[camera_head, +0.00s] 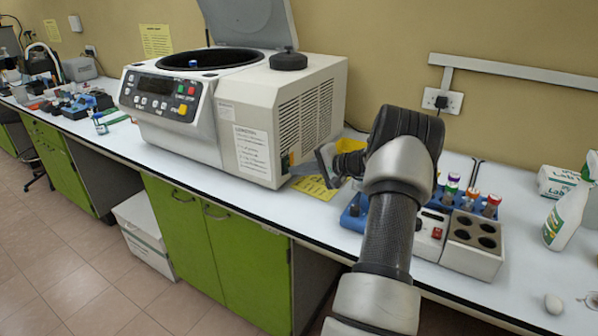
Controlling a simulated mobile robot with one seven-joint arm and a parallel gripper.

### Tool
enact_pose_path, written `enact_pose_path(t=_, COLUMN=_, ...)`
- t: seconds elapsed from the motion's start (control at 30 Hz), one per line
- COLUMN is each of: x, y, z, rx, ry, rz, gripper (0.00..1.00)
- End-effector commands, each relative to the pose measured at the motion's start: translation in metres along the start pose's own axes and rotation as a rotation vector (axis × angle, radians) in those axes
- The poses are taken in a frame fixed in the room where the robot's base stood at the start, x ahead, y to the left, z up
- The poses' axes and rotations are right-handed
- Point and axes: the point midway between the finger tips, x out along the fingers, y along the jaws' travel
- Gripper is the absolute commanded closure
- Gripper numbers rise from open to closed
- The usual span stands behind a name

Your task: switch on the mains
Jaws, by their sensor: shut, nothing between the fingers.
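A cream centrifuge (238,100) stands on the white bench with its grey lid raised and its round bowl open. Its front has a dark display and several buttons. My gripper (296,171) points left at the lower right side of the centrifuge and is shut and empty. The fingertips are close to a small orange and green patch (291,158) on that side. I cannot tell whether they touch it or whether it is the mains switch. A white wall socket (442,100) with a black plug is behind my arm.
A spray bottle (568,215) stands at the right. Yellow notices (316,188) lie on the bench beneath my gripper.

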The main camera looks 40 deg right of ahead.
Motion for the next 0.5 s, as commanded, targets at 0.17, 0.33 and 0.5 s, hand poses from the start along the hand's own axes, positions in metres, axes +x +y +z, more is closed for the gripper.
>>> enact_pose_path(t=0.17, x=0.004, y=0.001, z=0.0, rx=0.0, ry=-0.001, rz=-0.038, gripper=1.0)
enact_pose_path(t=0.33, x=0.004, y=0.001, z=0.0, rx=0.0, ry=-0.001, rz=-0.037, gripper=1.0)
enact_pose_path(t=0.5, x=0.003, y=-0.003, z=0.0, rx=-0.001, ry=-0.001, rz=-0.037, gripper=1.0)
